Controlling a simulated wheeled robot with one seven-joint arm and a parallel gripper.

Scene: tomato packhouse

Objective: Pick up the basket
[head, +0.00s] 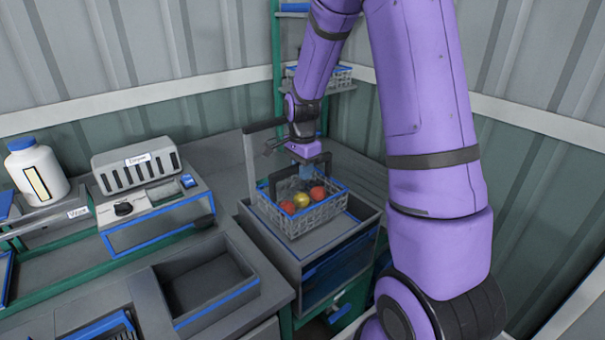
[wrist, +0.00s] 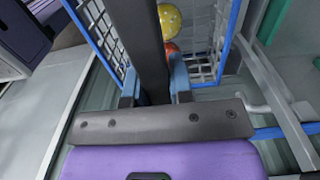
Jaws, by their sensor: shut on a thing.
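The basket (head: 318,219) is a grey wire-mesh basket with a blue rim and a dark handle. It holds red and yellow tomatoes (head: 301,200). In the head view it is at the top of a grey cabinet, and I cannot tell whether its bottom touches the surface. My gripper (head: 306,172) is above the basket, shut on its handle. In the wrist view the dark handle bar (wrist: 146,45) runs between the two fingers of my gripper (wrist: 154,88), with the mesh basket (wrist: 101,27) and a speckled yellow tomato (wrist: 171,20) beyond.
The grey cabinet (head: 262,238) has a blue-edged front. To its left, a bench carries an open grey tray (head: 208,312), a labelled slotted device (head: 138,168) and a white bottle (head: 36,172). A green-framed shelf with another basket (head: 338,76) stands behind.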

